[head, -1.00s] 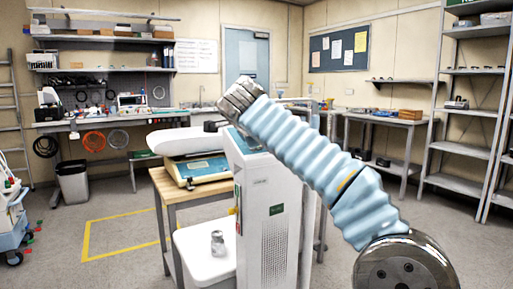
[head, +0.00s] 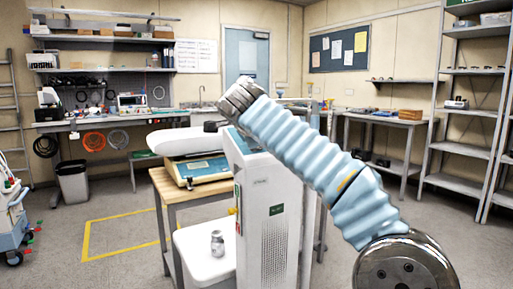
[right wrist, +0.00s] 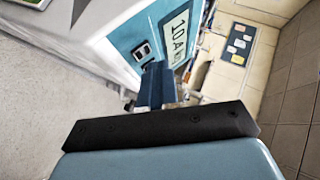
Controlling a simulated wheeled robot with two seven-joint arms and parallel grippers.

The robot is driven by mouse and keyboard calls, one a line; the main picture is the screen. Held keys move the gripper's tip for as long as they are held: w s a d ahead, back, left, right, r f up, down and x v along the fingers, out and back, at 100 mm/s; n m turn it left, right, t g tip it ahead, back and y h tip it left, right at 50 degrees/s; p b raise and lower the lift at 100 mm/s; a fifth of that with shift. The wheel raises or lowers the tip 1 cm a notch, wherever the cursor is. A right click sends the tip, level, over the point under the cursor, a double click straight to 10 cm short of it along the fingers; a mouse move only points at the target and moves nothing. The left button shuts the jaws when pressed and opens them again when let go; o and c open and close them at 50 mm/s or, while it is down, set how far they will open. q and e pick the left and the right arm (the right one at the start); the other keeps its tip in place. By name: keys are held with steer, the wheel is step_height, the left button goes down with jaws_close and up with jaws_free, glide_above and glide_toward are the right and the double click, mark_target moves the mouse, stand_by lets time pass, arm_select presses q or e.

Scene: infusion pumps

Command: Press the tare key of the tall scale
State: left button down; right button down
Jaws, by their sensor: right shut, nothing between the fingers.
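The tall scale (head: 265,205) is a white column with a blue panel at its top and a low white platform (head: 200,262) at its foot. In the right wrist view, its blue panel (right wrist: 122,38) shows a lit display (right wrist: 176,38) and small dark keys (right wrist: 143,50). My right gripper (right wrist: 156,68) is shut and empty, its fingertips at the panel's edge close to the keys. I cannot tell whether they touch. In the head view, my right arm reaches over the column top and the fingertips are not clearly seen. My left gripper is not in view.
A small metallic-looking jar (head: 217,243) stands on the platform. Behind the column, a wooden table (head: 178,192) carries a second scale (head: 200,170) with a white tray. Shelves (head: 470,120) stand at the right. Open floor with a yellow outline lies at the left.

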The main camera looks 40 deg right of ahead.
steer(key=shift+f, duration=0.1)
steer(key=shift+w+f+b, duration=0.25)
steer(key=shift+f+b, duration=0.05)
steer(key=shift+w+f+b, duration=0.1)
steer(key=shift+f+b, duration=0.2)
stand_by(0.7)
stand_by(0.4)
steer(key=shift+s+r+p, duration=0.35)
steer(key=shift+r, duration=0.35)
steer(key=r+p, duration=0.1)
steer(key=s+r, duration=0.1)
steer(key=r, duration=0.1)
steer(key=s+r+p, duration=0.1)
steer(key=shift+s+a+r+p, duration=0.1)
steer(key=shift+s+r+p, duration=0.1)
steer(key=shift+p, duration=0.15)
stand_by(0.7)
